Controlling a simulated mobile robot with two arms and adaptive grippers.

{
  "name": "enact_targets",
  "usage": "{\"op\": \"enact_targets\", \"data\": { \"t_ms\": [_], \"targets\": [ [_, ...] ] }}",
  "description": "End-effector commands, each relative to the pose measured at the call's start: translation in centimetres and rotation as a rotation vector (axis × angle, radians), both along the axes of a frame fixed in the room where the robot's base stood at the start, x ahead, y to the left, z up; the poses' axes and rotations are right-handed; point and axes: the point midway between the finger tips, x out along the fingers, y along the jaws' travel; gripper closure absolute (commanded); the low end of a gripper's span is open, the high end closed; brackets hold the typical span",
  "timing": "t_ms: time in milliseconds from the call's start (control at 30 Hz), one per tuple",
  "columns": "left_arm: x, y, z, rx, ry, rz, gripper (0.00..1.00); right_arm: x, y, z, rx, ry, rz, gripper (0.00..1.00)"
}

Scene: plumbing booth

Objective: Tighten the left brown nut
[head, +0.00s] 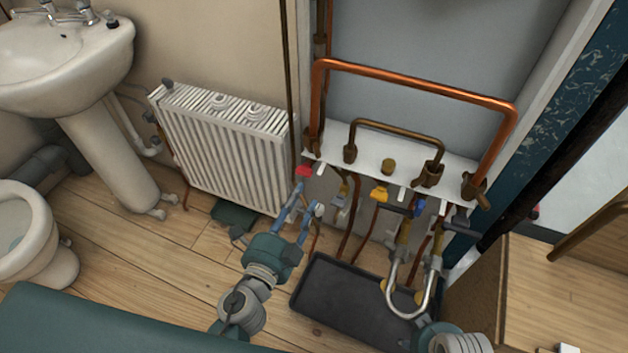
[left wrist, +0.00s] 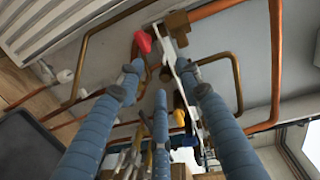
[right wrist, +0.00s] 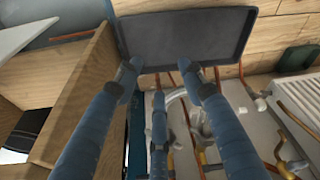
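A white bracket (head: 375,165) on the wall carries several brown nuts. A brown nut (head: 314,141) sits at its left end, under the large copper pipe (head: 415,82); it seems to be the brown fitting at the top of the left wrist view (left wrist: 177,24). Another brown nut (head: 350,153) is at the left foot of the small pipe. My left gripper (head: 309,192) is open, its blue fingers just below the bracket's left end, near the red handle (head: 303,172). Its fingers (left wrist: 164,82) hold nothing. My right gripper (right wrist: 165,85) is open and empty; its fingers are hidden in the head view.
A dark tray (head: 345,305) lies on the floor under the pipes. Yellow (head: 379,194) and blue (head: 420,207) handles and a looped hose (head: 410,308) hang below the bracket. A radiator (head: 225,140) stands left, a wooden cabinet (head: 475,300) right.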

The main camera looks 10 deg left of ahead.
Motion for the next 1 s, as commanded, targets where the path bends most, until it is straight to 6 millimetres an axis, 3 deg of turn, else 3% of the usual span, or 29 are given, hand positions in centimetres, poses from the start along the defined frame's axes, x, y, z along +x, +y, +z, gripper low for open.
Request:
{"op": "enact_targets", "data": {
  "t_ms": [200,367,700,1000],
  "targets": [
    [0.2,0.2,3.1,0.113,-0.114,-0.007,0.64,0.0,-0.1,1.0,0.000,-0.015,-0.002,0.60],
    [1.2,0.1,3.7,0.119,-0.122,-0.007,0.64,0.0,-0.1,0.3,0.000,-0.007,-0.001,0.60],
    [7.1,-0.9,3.7,0.117,-0.121,-0.006,0.64,-0.4,0.0,-4.9,-0.001,0.019,0.003,0.60],
    [10.5,-1.4,3.5,0.116,-0.119,-0.006,0.64,-0.6,0.0,-6.1,-0.001,0.023,0.004,0.60]
  ]
}}
